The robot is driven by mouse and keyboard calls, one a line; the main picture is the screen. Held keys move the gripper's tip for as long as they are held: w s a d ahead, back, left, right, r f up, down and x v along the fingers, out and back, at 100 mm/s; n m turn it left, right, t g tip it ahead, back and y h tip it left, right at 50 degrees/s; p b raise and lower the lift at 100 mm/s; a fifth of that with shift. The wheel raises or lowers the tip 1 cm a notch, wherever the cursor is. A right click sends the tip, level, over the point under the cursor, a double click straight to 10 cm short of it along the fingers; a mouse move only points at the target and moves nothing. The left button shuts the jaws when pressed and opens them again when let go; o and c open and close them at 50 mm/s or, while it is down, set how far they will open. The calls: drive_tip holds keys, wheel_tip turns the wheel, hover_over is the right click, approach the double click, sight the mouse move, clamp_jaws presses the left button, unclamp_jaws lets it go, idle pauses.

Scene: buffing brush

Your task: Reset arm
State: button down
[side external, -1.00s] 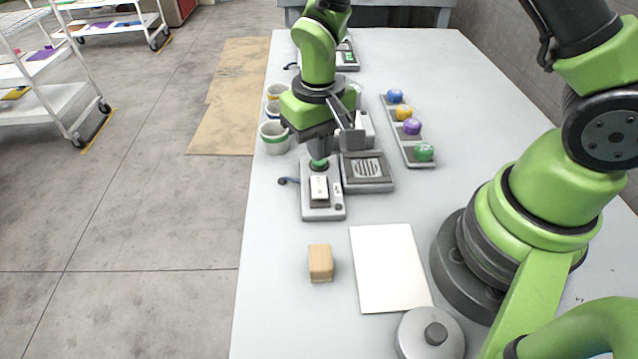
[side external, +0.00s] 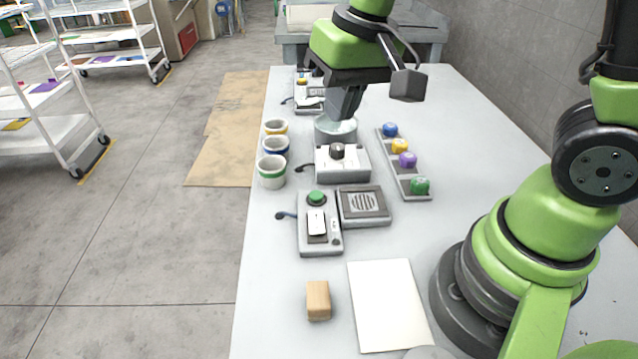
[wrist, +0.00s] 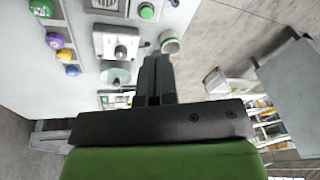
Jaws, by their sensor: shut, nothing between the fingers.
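My gripper (side external: 343,108) is raised over the far half of the table, with its dark fingers pointing down, shut and empty. In the side view its fingertips are in front of a pale round dish (side external: 336,131) and partly hide it; I cannot tell the height between them. In the wrist view the closed fingers (wrist: 157,72) stand side by side with nothing between them. A grey box with a green button (side external: 316,198) and a box with a dark knob (side external: 337,151) stand nearer the camera, apart from the gripper.
Three banded cups (side external: 272,170) line the left table edge. A tray (side external: 409,182) of coloured balls lies right. A grilled box (side external: 364,204) adjoins the button box. A wooden block (side external: 318,300) and white sheet (side external: 389,305) lie in front. The right table side is mostly clear.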

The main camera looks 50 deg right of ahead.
drive_tip(key=s+d+r+t+y, duration=0.1)
drive_tip(key=s+r+t, duration=0.3)
drive_tip(key=s+r, duration=0.5)
drive_tip(key=shift+s+t, duration=0.4)
drive_tip(key=shift+s, duration=1.05)
